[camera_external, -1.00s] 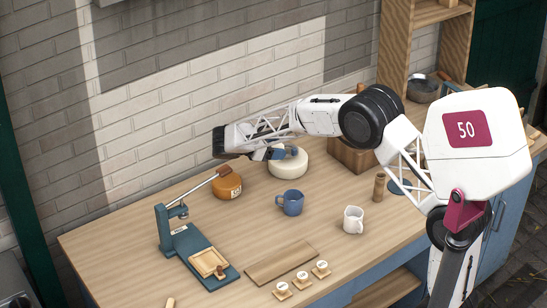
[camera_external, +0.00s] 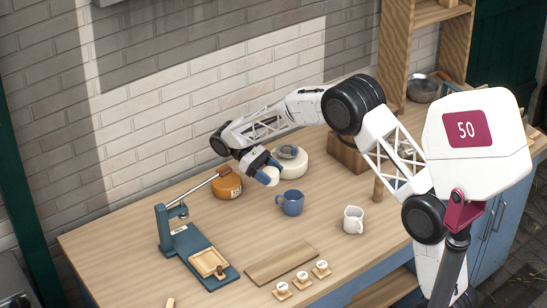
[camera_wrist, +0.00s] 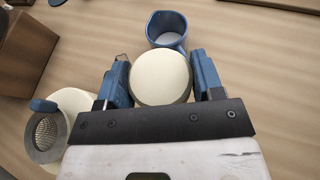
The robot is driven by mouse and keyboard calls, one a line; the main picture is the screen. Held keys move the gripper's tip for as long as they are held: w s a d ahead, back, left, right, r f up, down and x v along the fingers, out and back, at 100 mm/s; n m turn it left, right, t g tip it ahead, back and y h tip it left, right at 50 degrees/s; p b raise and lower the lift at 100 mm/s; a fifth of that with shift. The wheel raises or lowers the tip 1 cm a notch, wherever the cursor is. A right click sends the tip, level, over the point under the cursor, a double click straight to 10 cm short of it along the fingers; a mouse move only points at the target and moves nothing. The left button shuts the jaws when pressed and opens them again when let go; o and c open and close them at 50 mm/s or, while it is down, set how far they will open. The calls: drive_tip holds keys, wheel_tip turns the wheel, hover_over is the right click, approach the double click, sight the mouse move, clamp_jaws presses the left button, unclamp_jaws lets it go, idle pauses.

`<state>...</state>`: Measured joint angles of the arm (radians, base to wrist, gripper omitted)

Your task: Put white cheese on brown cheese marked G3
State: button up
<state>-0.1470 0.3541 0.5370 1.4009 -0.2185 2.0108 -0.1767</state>
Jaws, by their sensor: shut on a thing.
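The white cheese (camera_wrist: 160,78) is a small, pale round piece held between the two blue fingers of my gripper (camera_wrist: 162,80) in the wrist view. In the external view the white cheese (camera_external: 266,175) hangs at my gripper (camera_external: 260,167), above the worktop and clear of it. The brown cheese (camera_external: 226,188) is an orange-brown wheel on the worktop, to the left of my gripper. It has a pale label on its side, too small to read for sure. My gripper is above and to the right of the brown cheese, apart from it.
A cream wheel (camera_external: 293,167) with a grey mesh-like piece on top stands just behind my gripper. A blue mug (camera_external: 291,204) and a white mug (camera_external: 353,220) stand in front. A blue press (camera_external: 196,250) with a long lever reaches towards the brown cheese. A wooden board (camera_external: 281,262) lies in front.

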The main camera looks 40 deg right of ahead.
sight(228, 180)
drive_tip(key=s+a+m+y, duration=0.1)
drive_tip(key=a+m+y, duration=0.1)
drive_tip(key=m+y, duration=0.1)
drive_tip(key=s+a+m+y, duration=0.1)
drive_tip(key=m+y, duration=0.2)
drive_tip(key=y, duration=0.1)
drive_tip(key=s+a+f+m+y, duration=0.1)
drive_tip(key=s+a+m+y, duration=0.1)
drive_tip(key=m+y, duration=0.1)
drive_tip(key=shift+a+f+m+y, duration=0.1)
drive_tip(key=shift+a+m+y, duration=0.2)
drive_tip(key=shift+y, duration=0.2)
drive_tip(key=shift+s+a+m+t+y, duration=0.2)
drive_tip(key=shift+a+m+t+y, duration=0.05)
drive_tip(key=shift+m+t+y, duration=0.25)
drive_tip(key=shift+s+a+m+t+y, duration=0.15)
drive_tip(key=shift+a+m+t+y, duration=0.1)
drive_tip(key=shift+m+t+y, duration=0.25)
drive_tip(key=shift+w+d+r+m+t+y, duration=0.1)
drive_tip(key=shift+r+m+t+y, duration=0.65)
drive_tip(key=shift+m+t, duration=1.45)
drive_tip(key=shift+w+r+m+t+y, duration=0.1)
drive_tip(key=shift+r+m+t+y, duration=0.65)
drive_tip(key=shift+m+t, duration=1.4)
drive_tip(key=shift+w+d+r+m+t+y, duration=0.1)
drive_tip(key=shift+r+m+t+y, duration=0.65)
drive_tip(key=shift+m+t, duration=1.4)
drive_tip(key=shift+w+a+f+y, duration=0.1)
drive_tip(key=shift+f+y, duration=0.15)
drive_tip(key=shift+f, duration=0.05)
